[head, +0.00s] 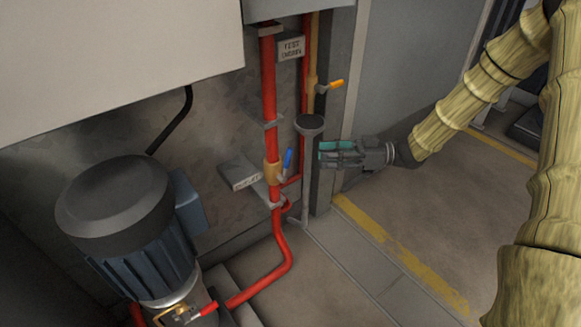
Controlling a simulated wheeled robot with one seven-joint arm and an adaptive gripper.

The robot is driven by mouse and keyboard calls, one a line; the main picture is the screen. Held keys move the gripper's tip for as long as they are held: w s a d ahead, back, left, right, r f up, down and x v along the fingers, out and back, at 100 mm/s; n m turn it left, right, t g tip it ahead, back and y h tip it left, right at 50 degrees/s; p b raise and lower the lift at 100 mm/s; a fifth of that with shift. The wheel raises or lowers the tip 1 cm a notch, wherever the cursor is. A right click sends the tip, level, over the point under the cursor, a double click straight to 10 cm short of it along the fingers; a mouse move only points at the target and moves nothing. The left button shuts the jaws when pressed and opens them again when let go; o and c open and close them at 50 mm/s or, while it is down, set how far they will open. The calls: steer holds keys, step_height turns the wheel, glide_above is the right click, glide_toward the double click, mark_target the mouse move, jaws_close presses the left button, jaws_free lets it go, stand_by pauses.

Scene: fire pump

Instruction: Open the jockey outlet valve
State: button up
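A valve with a blue lever (287,160) sits on a brass body (272,172) in the vertical red pipe (269,80); its lever points up. A second valve with an orange lever (332,85) is higher on the right, its lever pointing right. A red-handled valve (205,310) is at the foot of the blue-grey motor (130,225). I cannot tell from the labels which is the jockey outlet valve. My gripper (326,151) points left, right of the blue lever and below the orange one, touching neither lever. Its fingers look close together, but the gap is unclear.
A grey post with a round dark top (310,122) stands between my gripper and the blue lever. A tilted label plate (239,173) and a test sign (291,48) are by the pipes. A white cabinet (110,55) overhangs at upper left. Floor at right is clear.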

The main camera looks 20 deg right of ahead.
mark_target(286, 164)
steer(key=w+a+n+g+b, duration=0.1)
steer(key=w+a+b, duration=0.1)
steer(key=a+b, duration=0.3)
steer(key=s+x, duration=0.1)
steer(key=x, duration=0.3)
steer(key=shift+a, duration=0.25)
steer(key=shift+w, duration=0.15)
jaws_close()
